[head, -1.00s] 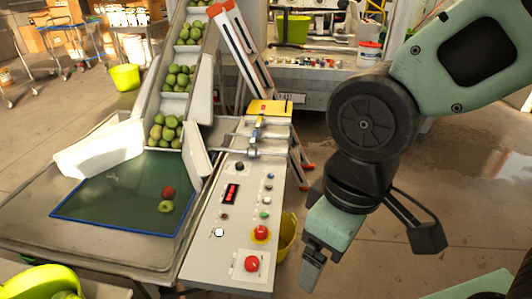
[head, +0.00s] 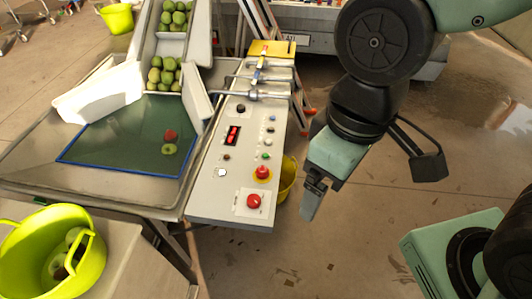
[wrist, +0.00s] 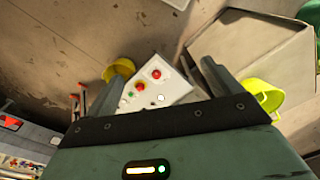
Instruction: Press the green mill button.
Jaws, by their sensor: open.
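The control panel (head: 205,198) is a pale sloping board with several buttons. Labels are too small to read, so I cannot tell which is the mill button. Below are a red mushroom button on a yellow ring (head: 262,172) and a large red button (head: 254,201). A green button also shows in the wrist view (wrist: 131,94). My gripper (head: 312,200) is open and empty, right of the panel and apart from it.
A conveyor with green fruit (head: 165,75) feeds a blue-edged tray (head: 120,140) left of the panel. A yellow bucket (head: 287,180) stands beside the panel's right edge. A lime bucket (head: 30,245) holds fruit at lower left. The floor right of the panel is mostly clear.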

